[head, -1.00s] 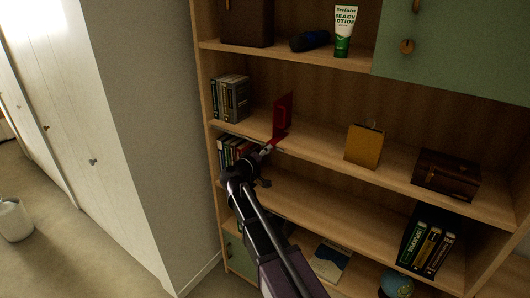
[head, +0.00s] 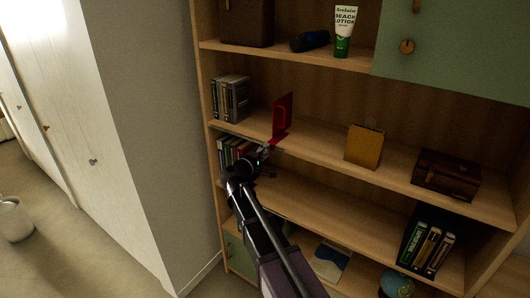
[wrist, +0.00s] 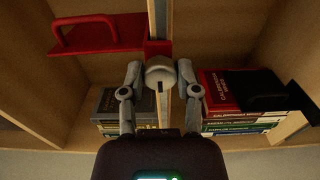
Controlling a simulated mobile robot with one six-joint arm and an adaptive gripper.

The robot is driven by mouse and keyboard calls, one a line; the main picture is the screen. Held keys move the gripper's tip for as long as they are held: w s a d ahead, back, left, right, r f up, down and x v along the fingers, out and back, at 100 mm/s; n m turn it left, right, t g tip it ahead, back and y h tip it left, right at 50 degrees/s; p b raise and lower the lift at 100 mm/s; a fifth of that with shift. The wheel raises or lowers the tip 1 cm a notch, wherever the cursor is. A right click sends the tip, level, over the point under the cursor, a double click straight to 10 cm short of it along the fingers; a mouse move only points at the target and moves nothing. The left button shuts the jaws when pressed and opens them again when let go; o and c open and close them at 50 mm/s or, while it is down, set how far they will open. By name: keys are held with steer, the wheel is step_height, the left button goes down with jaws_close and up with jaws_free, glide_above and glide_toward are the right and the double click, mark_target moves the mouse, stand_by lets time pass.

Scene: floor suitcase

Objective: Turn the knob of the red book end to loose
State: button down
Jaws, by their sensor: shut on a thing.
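The red book end (head: 283,117) stands on the middle shelf near its front edge, right of the upright books. In the wrist view its red plate and handle (wrist: 98,32) show at upper left, and its red clamp part (wrist: 158,48) sits at the shelf's edge. A pale grey round knob (wrist: 160,76) is just below that part. My gripper (wrist: 160,70) has one finger on each side of the knob and is shut on it. In the head view my gripper (head: 266,147) is at the shelf edge below the book end, and the knob is too small to make out.
Upright books (head: 230,99) stand left on the same shelf; more books (head: 235,150) are below, close to my gripper. A yellow box (head: 364,145) and a brown chest (head: 446,175) stand to the right. The shelf between book end and yellow box is clear.

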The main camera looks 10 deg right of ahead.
stand_by(0.3)
steer(key=shift+c, duration=1.8)
jaws_free()
steer(key=shift+s+a, duration=0.1)
steer(key=shift+s, duration=0.05)
steer(key=v, duration=1.1)
steer(key=shift+s+a, duration=0.25)
